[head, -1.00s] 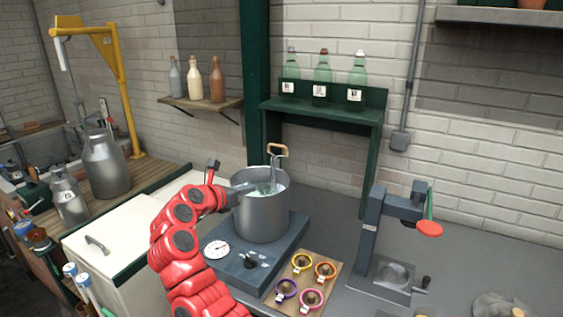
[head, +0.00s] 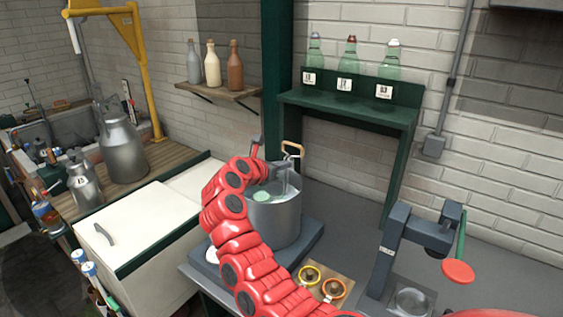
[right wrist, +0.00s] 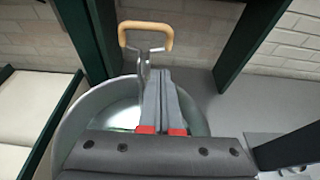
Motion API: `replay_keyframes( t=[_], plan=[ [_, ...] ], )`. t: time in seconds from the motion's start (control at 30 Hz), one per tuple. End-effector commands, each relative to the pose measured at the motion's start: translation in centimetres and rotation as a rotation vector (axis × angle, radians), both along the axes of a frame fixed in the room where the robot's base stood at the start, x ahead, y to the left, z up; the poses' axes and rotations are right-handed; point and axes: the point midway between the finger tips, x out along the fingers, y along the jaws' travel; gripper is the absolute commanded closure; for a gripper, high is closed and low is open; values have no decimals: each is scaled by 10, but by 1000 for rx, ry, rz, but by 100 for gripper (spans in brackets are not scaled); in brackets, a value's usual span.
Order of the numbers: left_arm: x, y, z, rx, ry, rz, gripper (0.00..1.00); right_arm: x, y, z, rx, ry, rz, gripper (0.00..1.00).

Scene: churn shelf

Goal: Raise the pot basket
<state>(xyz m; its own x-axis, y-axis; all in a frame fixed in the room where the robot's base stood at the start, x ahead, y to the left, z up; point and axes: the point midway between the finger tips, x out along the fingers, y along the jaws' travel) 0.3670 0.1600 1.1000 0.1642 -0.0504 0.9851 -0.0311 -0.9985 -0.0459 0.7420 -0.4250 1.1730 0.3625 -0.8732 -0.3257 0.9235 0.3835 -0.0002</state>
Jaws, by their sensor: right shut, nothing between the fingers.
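The grey metal pot (head: 274,222) stands on the dark hot plate (head: 308,236). The basket's handle, a tan grip (head: 292,148) on metal rods, rises above the pot's back rim. It also shows in the right wrist view (right wrist: 146,29). The basket body is mostly hidden inside the pot; something pale green (head: 262,197) shows there. My right gripper (head: 281,166) is shut and empty over the pot opening. In the right wrist view its fingertips (right wrist: 157,74) are just below the tan grip, beside the rods; I cannot tell if they touch. My left gripper is out of view.
A green shelf (head: 345,103) with several bottles stands behind the pot. A grey press with a red-ended lever (head: 458,272) is at right. Coloured rings (head: 334,289) lie in front, partly behind my arm. A white chest (head: 145,240) stands left.

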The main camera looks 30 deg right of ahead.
Motion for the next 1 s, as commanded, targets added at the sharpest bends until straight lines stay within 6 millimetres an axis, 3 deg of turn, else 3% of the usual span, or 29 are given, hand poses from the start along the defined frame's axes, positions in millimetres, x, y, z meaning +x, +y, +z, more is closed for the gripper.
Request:
replay_keyframes(
  t=[0.13, 0.33, 0.77, 0.87, 1.0],
  plan=[
    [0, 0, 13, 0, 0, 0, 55, 8, -25, -6, -1, 3, -4, 100],
    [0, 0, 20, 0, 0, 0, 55, 18, -45, -15, 0, 2, -3, 100],
    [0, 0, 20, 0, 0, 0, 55, 19, -50, -18, 1, 0, -2, 100],
    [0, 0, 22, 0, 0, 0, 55, 20, -49, -10, 1, -2, -2, 100],
    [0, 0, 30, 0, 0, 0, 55, 21, -49, 25, -3, -7, 0, 100]
  ],
)
